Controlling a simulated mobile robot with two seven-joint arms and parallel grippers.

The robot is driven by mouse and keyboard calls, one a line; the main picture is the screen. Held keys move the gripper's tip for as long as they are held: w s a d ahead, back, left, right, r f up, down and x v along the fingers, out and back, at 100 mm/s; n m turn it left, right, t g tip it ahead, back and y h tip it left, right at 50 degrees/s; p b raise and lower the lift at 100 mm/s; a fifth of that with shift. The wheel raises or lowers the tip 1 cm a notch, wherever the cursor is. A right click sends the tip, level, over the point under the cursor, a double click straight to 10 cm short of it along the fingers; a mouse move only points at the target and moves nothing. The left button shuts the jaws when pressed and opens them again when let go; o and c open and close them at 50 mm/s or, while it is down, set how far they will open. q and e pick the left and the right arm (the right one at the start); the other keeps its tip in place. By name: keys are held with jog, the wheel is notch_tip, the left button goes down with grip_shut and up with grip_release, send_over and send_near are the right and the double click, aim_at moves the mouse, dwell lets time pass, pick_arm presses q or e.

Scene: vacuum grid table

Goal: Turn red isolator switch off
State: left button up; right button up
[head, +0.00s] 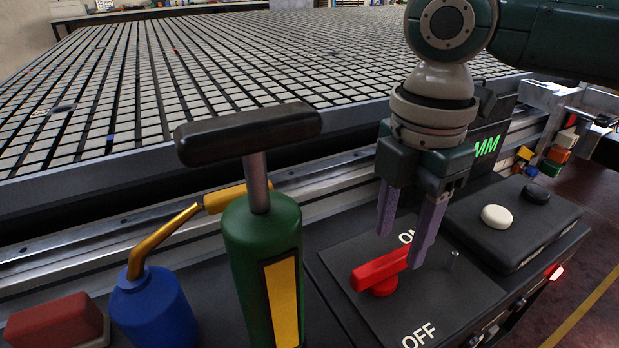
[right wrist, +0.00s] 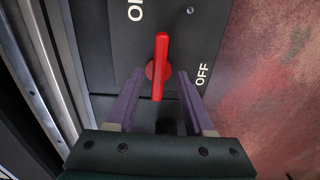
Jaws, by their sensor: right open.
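The red isolator switch (head: 376,272) is a bar handle on a round red hub, on a dark panel (head: 335,262) marked ON and OFF. In the head view its right end lies just below the ON label, with OFF nearer the camera. My right gripper (head: 403,240) is open above the panel and points down. It partly hides the ON label. In the right wrist view the handle (right wrist: 161,62) lies lengthwise between the tips of my right gripper (right wrist: 161,76), with a gap on each side. My left gripper is not in view.
A green pump with a black T-handle (head: 262,235) stands left of the panel. A blue oil can (head: 155,310) and a red block (head: 55,322) are farther left. A black box with white and black buttons (head: 515,225) is at right. The grid table (head: 200,75) lies behind.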

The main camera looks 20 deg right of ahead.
aim_at(394, 255)
jog(key=shift+f+b, duration=0.45)
jog(key=shift+f, duration=1.45)
grip_shut()
